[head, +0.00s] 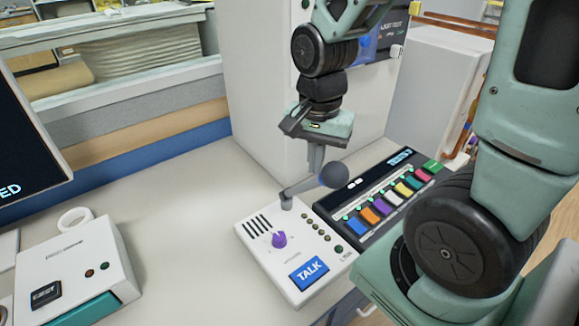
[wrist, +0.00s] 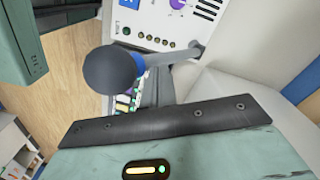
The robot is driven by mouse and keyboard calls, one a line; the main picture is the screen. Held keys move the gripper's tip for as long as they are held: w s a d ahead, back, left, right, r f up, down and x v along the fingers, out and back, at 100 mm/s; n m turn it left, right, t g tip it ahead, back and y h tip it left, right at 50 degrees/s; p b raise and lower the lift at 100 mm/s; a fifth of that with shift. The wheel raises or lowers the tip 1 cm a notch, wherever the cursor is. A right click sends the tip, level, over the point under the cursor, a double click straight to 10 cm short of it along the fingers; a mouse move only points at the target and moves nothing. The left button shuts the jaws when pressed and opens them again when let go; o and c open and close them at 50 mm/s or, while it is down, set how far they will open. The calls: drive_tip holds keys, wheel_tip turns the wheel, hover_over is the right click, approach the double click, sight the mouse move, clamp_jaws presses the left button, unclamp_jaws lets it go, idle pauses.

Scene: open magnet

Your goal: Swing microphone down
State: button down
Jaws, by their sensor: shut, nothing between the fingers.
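The microphone has a dark round head (head: 334,174) with a blue ring on a bent grey stalk (head: 300,188). The stalk rises from the white console (head: 262,252) with a blue TALK button, and the head stands raised above the console's back right edge. In the wrist view the microphone head (wrist: 110,70) is left of centre and the stalk (wrist: 172,60) runs right to its base. My gripper (head: 315,166) is shut and empty, pointing down just left of the head. Whether it touches the microphone I cannot tell.
A dark panel with coloured keys (head: 353,235) adjoins the console at right. A white box with an EJECT button (head: 75,262) and a white ring (head: 74,219) are at left. A tall white cabinet (head: 250,100) stands behind. The middle-left counter (head: 175,205) is clear.

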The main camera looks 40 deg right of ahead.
drive_tip(key=shift+s+f+b, duration=0.2)
drive_tip(key=shift+s+b, duration=0.2)
drive_tip(key=shift+b, duration=0.7)
drive_tip(key=shift+s+f+b, duration=0.45)
drive_tip(key=shift+s+f, duration=0.1)
drive_tip(key=shift+f, duration=0.15)
drive_tip(key=shift+w, duration=0.15)
drive_tip(key=shift+w+r, duration=0.1)
drive_tip(key=shift+w, duration=1)
wheel_tip(320, 180, up, 10)
drive_tip(key=p, duration=1)
